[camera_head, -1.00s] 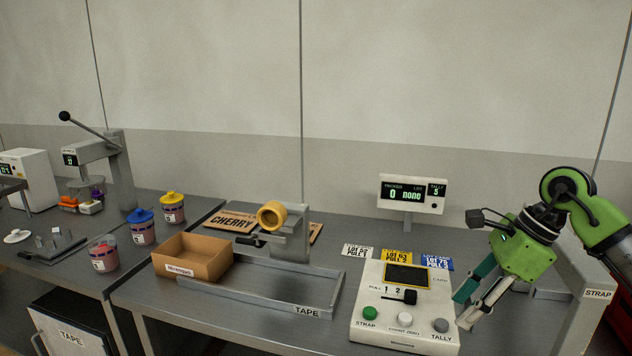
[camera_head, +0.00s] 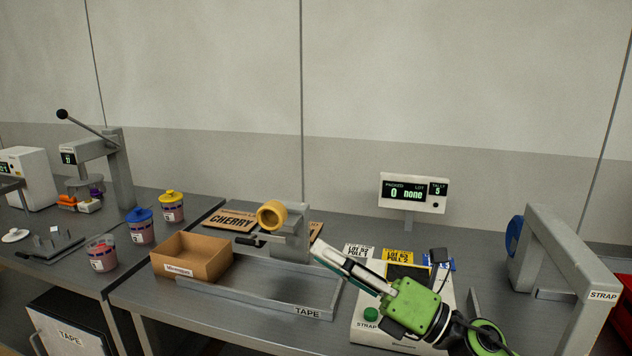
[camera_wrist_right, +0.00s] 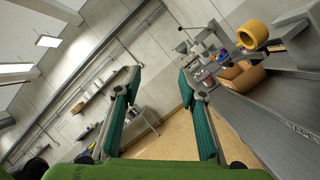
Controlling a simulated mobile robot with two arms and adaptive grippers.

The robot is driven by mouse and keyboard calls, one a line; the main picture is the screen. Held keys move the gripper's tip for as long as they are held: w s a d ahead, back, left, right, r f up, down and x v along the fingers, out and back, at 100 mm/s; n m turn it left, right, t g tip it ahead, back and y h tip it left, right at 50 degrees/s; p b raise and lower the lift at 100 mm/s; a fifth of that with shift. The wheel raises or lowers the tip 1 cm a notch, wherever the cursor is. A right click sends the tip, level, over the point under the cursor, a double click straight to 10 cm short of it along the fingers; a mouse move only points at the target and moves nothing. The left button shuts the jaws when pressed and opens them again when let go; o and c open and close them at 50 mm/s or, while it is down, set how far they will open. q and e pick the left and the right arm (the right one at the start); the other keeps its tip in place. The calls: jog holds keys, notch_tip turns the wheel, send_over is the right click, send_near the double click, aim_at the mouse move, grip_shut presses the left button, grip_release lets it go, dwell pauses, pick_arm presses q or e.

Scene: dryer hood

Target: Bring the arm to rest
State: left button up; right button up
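My right arm comes in from the lower right in the head view. Its green gripper (camera_head: 330,262) hangs over the control box (camera_head: 365,337) and points left toward the tape tray. In the right wrist view the two teal-padded fingers of the same gripper (camera_wrist_right: 160,88) stand wide apart with nothing between them. The arm hides most of the control box's buttons and part of the blue lot card (camera_head: 452,264). My left gripper is in neither view.
An open cardboard box (camera_head: 192,258) and the tape tray (camera_head: 330,303) stand left of the gripper. The tape dispenser (camera_head: 291,246) is behind the tray. The grey strap arch (camera_head: 577,252) stands at right. Lidded jars (camera_head: 141,228) stand far left.

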jog(key=w+d+f+m+t+h, duration=0.1)
jog(key=d+f+m+t+h, duration=0.3)
jog(key=d+f+m+h, duration=0.65)
jog(key=w+d+f+m+t+h, duration=0.1)
jog(key=d+f+m+t+h, duration=0.45)
jog(key=m, duration=1.05)
jog(key=s+d+f+m+g+h, duration=0.35)
jog(key=s+f+m+g, duration=0.2)
jog(key=f, duration=0.35)
jog(key=s+f+m+g, duration=0.25)
jog(key=s+f, duration=0.25)
jog(key=s, duration=0.3)
jog(key=s+a+f+m+g, duration=0.1)
jog(key=s+f+g, duration=0.35)
jog(key=s, duration=0.35)
jog(key=s+f+m+g, duration=0.25)
jog(key=s+f, duration=0.35)
jog(key=s, duration=0.3)
notch_tip(320, 180, down, 26)
jog(key=s+f+n+g, duration=0.1)
jog(key=s+g, duration=0.1)
jog(key=s+d+f+g, duration=0.1)
jog(key=s+d+f, duration=0.1)
jog(key=s+f, duration=1.3)
jog(key=shift+s+d+f, duration=0.35)
jog(key=shift+s+f, duration=0.05)
jog(key=shift+s, duration=0.7)
jog(key=shift+g, duration=0.25)
